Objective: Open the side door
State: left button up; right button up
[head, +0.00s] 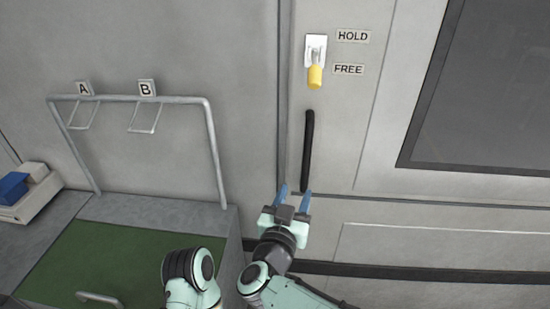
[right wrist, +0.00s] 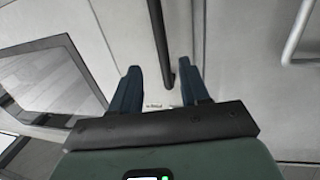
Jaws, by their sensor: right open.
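The side door (head: 330,165) is a pale grey panel with a dark window (head: 485,85) at its right. Its black vertical bar handle (head: 308,150) stands near the door's left edge. A yellow-tipped lever (head: 315,76) above it points down, level with the FREE label. My right gripper (head: 293,192) is open and empty just below the handle's lower end. In the right wrist view the handle (right wrist: 159,40) runs down towards the space between the open fingers (right wrist: 161,88); contact cannot be told. My left gripper is out of view; only part of that arm shows.
A grey pipe rail (head: 212,150) with hangers under labels A and B stands left of the door. Below it is a green-topped surface (head: 120,265) with a small metal handle (head: 98,298). A tray with a blue box (head: 12,188) sits far left.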

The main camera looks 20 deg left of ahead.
aim_at(306, 162)
jog(key=w+p, duration=0.1)
jog(key=w, duration=0.3)
jog(key=w+p, duration=0.1)
jog(key=w, duration=0.3)
jog(key=w+a, duration=0.1)
jog(key=w, duration=0.3)
jog(key=shift+r+p, duration=0.4)
jog(key=shift+w+a+f, duration=0.1)
jog(key=shift+w, duration=0.55)
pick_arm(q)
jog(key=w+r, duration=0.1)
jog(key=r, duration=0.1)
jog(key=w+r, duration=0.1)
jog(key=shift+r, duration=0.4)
pick_arm(e)
grip_shut()
